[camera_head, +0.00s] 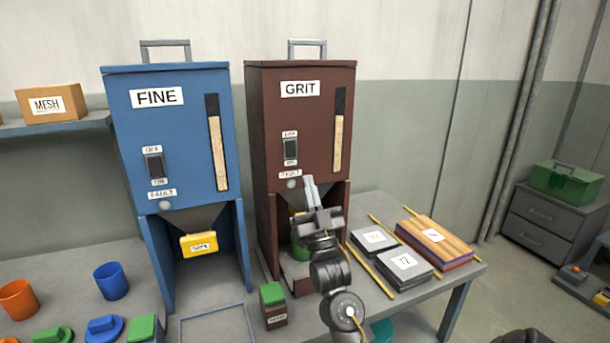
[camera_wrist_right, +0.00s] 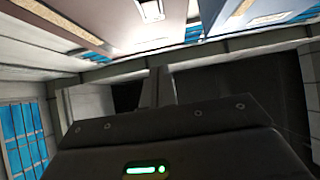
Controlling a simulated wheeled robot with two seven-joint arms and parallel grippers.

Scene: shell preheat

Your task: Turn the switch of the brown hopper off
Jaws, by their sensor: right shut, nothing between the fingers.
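The brown hopper (camera_head: 262,110), labelled GRIT, stands on the bench in the middle of the head view. Its dark rocker switch (camera_head: 290,149) is on the front panel, with small labels above and below it; which way it is tipped is too small to tell. A grey round lamp (camera_head: 292,183) sits below, beside a small label. My right gripper (camera_head: 310,184) is shut and empty, pointing up in front of the hopper's lower front, below the switch. It looks apart from the switch. In the right wrist view its fingers (camera_wrist_right: 157,88) are together. My left gripper is not in view.
A blue hopper (camera_head: 180,110), labelled FINE, stands to the left with its own switch (camera_head: 155,166). A green-topped box (camera_head: 273,306) stands at the bench front. Dark blocks (camera_head: 403,264) and a wood-topped stack (camera_head: 436,242) lie right of my arm. Wall space above them is free.

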